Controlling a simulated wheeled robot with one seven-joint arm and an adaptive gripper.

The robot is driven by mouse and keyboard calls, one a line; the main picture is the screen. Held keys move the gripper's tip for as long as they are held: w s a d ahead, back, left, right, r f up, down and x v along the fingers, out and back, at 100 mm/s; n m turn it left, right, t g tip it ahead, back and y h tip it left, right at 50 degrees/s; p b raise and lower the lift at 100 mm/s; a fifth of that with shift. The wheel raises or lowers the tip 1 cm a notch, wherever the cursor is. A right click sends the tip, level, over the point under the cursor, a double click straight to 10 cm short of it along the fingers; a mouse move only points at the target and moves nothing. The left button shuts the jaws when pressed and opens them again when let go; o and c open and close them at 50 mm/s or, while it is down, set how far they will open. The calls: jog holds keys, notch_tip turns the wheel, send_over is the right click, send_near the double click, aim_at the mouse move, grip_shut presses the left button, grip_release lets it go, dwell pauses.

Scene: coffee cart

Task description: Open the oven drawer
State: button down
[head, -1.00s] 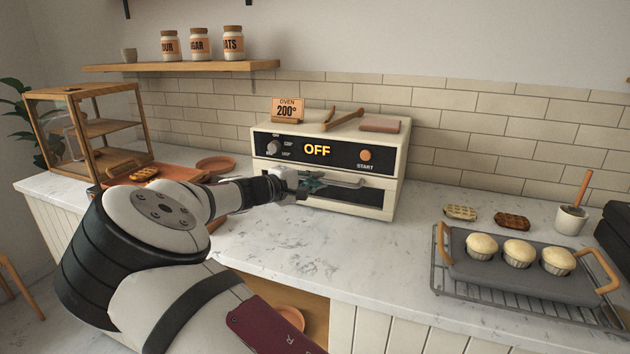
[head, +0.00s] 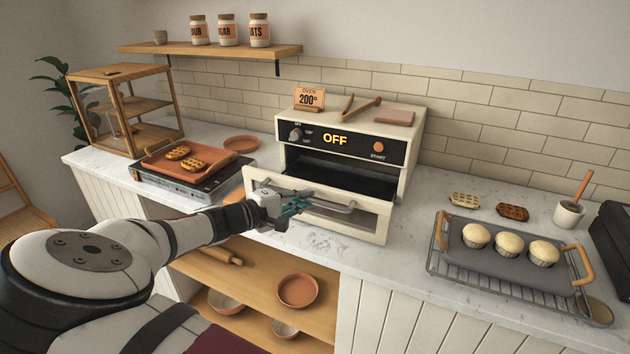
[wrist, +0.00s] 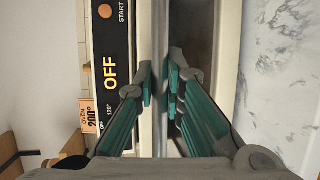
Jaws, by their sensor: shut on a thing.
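The cream oven (head: 408,150) stands on the counter against the tiled wall, its display reading OFF. Its drawer (head: 375,226) is pulled out toward me, with a dark open gap above the front panel. A metal bar handle (head: 335,206) runs across the drawer front. My gripper (head: 293,203) is shut on the left part of this handle. In the wrist view, the teal fingers of my gripper (wrist: 158,88) close around the bar, beside the drawer front. The inside of the drawer is mostly dark, and I see nothing in it.
A grey muffin tray (head: 470,262) on a wire rack sits at the right. A brown tray with waffles (head: 200,178) is on the left. A glass-sided wooden case (head: 130,115) stands far left. An open shelf (head: 320,322) with bowls is below the counter.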

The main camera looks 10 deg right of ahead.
jog(key=shift+s+a+p, duration=0.3)
jog(key=shift+s+a, duration=0.3)
jog(key=shift+s, duration=0.2)
jog(key=c, duration=1.7)
grip_release()
jog(key=shift+o, duration=0.2)
jog(key=v, duration=1.2)
